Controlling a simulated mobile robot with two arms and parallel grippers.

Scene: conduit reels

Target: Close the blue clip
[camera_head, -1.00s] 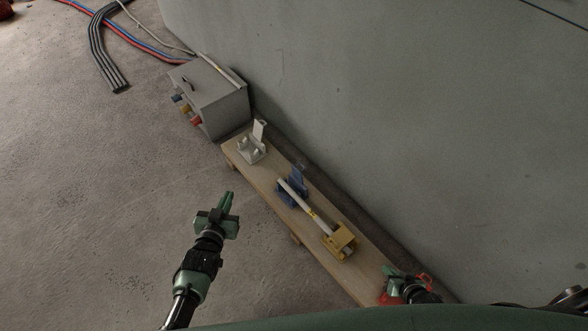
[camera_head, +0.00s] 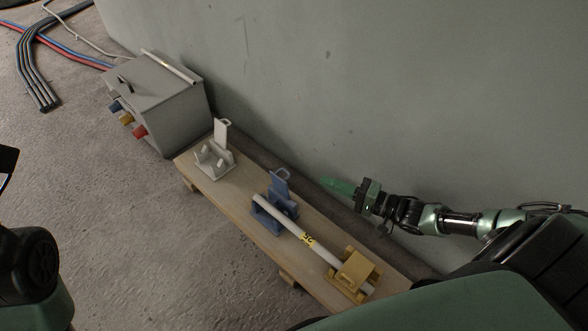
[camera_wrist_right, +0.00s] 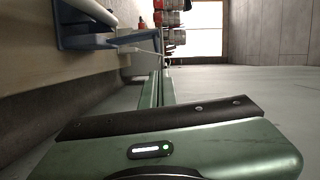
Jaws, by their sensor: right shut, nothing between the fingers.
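The blue clip (camera_head: 262,213) sits mid-plank with its hinged lid (camera_head: 280,187) standing up, so it is open. A white conduit (camera_head: 322,252) with a yellow band lies in it and runs to the yellow clip (camera_head: 355,272). My right gripper (camera_head: 326,182) is shut and empty, on the wall side of the blue clip, its fingers pointing left toward the raised lid, with a gap between. In the right wrist view, the shut green fingers (camera_wrist_right: 160,88) lie below part of the blue clip (camera_wrist_right: 80,22). My left gripper is out of view; only part of that arm shows.
A white clip (camera_head: 212,163) with its lid up stands farther along the wooden plank (camera_head: 240,187). A grey box (camera_head: 165,100) with coloured fittings stands beyond the plank's far end. The wall (camera_head: 400,90) runs close behind the plank. The floor left of it is clear.

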